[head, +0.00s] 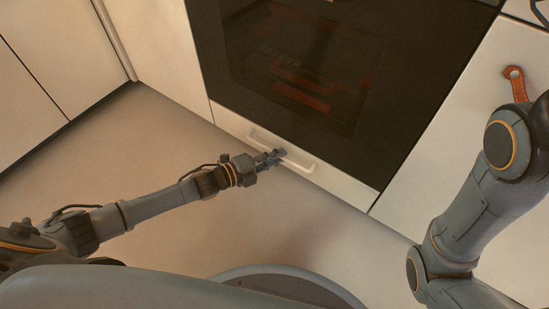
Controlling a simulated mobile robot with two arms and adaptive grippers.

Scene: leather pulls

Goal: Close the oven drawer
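The oven drawer (345,185) is the pale panel below the dark oven door (300,60). A light bar handle (304,166) runs along its front. The drawer front looks about level with the oven front; I cannot tell whether a small gap is left. My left gripper (277,156) is at the handle's middle and overlaps it in the picture. Whether it touches the handle, and whether its fingers are open or shut, is too small to tell. My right arm reaches up at the right edge, and its gripper is out of the picture.
Pale cabinet fronts stand left (155,45) and right (440,140) of the oven. A brown leather pull (515,82) hangs on the right cabinet, close to my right arm. The floor (145,130) in front of the drawer is bare.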

